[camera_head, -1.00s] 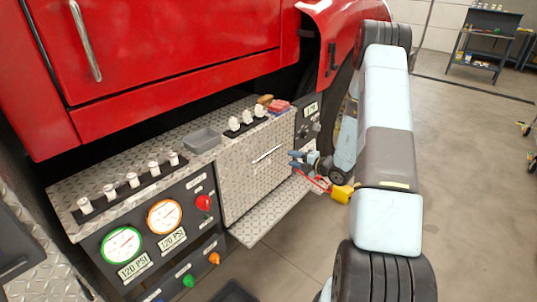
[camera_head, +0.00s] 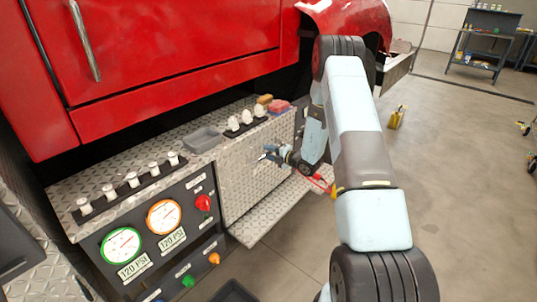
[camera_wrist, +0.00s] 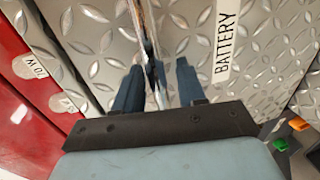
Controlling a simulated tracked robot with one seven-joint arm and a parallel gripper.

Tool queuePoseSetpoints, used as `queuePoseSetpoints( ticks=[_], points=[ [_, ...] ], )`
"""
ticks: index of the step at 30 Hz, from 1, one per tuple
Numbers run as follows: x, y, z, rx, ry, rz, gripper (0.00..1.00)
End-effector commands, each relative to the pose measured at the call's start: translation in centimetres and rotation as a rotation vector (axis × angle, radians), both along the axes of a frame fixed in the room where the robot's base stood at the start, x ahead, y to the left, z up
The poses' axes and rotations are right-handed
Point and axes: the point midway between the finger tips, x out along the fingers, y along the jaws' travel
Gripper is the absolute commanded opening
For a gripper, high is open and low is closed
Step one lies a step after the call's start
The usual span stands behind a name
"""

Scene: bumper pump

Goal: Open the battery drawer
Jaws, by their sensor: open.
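The battery drawer (camera_head: 238,187) is a diamond-plate front below the truck's step, and it looks shut. In the wrist view, its white BATTERY label (camera_wrist: 225,42) is to the right of a thin metal handle bar (camera_wrist: 148,40). My gripper (camera_head: 268,154) is at the drawer front, its fingers around the handle area. In the wrist view, my gripper (camera_wrist: 158,85) is open, with one dark blue finger on each side of the bar. Whether either finger touches the bar I cannot tell. In the head view, the gripper mostly hides the handle.
A gauge panel (camera_head: 190,238) with knobs is left of the drawer. A grey tray (camera_head: 202,139) and white caps (camera_head: 246,118) are on the ledge above. A diamond-plate shelf (camera_head: 262,222) juts out below the drawer. The red truck body (camera_head: 170,50) overhangs. Open floor lies right.

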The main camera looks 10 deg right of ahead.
Motion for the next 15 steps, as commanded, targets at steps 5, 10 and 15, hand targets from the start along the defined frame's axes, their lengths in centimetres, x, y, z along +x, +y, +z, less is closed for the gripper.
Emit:
queuePoseSetpoints(
  ticks=[5,10,15],
  points=[
    [0.04,0.03,-0.03,0.000,0.000,0.000,0.40],
    [0.03,0.04,-0.02,0.000,0.000,0.000,0.32],
    [0.02,0.04,-0.03,0.000,0.000,0.000,0.15]
  ],
)
